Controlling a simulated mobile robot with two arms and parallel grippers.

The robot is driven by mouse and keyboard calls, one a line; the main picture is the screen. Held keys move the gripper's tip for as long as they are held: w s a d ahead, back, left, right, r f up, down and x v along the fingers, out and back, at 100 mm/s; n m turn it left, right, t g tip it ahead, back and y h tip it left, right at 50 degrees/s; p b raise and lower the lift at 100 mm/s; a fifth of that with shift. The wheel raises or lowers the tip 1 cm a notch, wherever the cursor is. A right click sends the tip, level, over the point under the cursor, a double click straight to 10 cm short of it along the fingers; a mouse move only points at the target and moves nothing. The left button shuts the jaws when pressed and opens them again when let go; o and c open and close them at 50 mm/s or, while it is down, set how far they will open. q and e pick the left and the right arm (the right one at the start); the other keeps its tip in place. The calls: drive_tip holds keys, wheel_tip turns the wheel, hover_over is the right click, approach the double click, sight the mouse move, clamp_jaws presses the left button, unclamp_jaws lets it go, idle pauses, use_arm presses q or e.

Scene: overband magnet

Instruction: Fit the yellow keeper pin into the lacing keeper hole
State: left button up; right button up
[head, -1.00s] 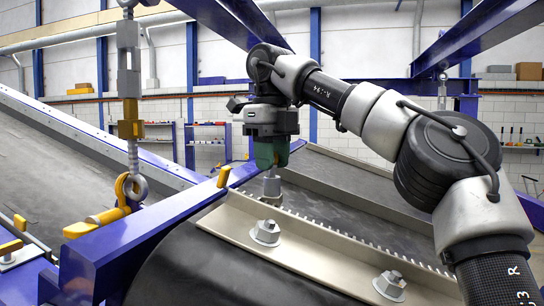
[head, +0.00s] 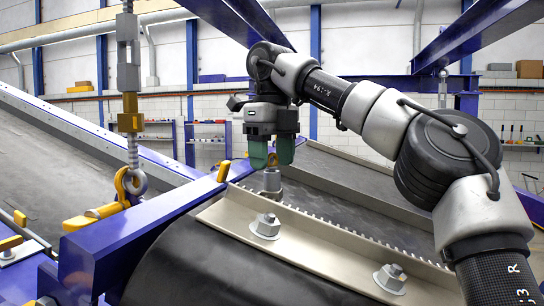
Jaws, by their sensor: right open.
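My right gripper (head: 271,153) hangs pointing down over the upper end of the pale metal strip. Its two green fingers are apart. A small brownish-yellow piece (head: 272,160) shows between the fingertips, just above a metal stud (head: 271,182). I cannot tell whether this piece is the keeper pin, or whether it touches the stud or the fingers. The toothed lacing edge (head: 340,210) runs along the strip beside the dark belt. I cannot make out the keeper hole. My left gripper is not in view.
A blue beam (head: 150,225) with a yellow block (head: 224,171) runs left of the strip. Large bolts (head: 267,226) stand up from the strip. A yellow hook (head: 124,187) hangs on a chain at left. Blue girders (head: 480,40) cross overhead.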

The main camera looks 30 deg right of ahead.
wheel_tip(320, 180, up, 9)
drive_tip(key=p, duration=0.6)
drive_tip(key=shift+r, duration=0.1)
drive_tip(key=shift+r+p, duration=0.55)
drive_tip(key=shift+r, duration=0.15)
drive_tip(key=shift+f, duration=0.1)
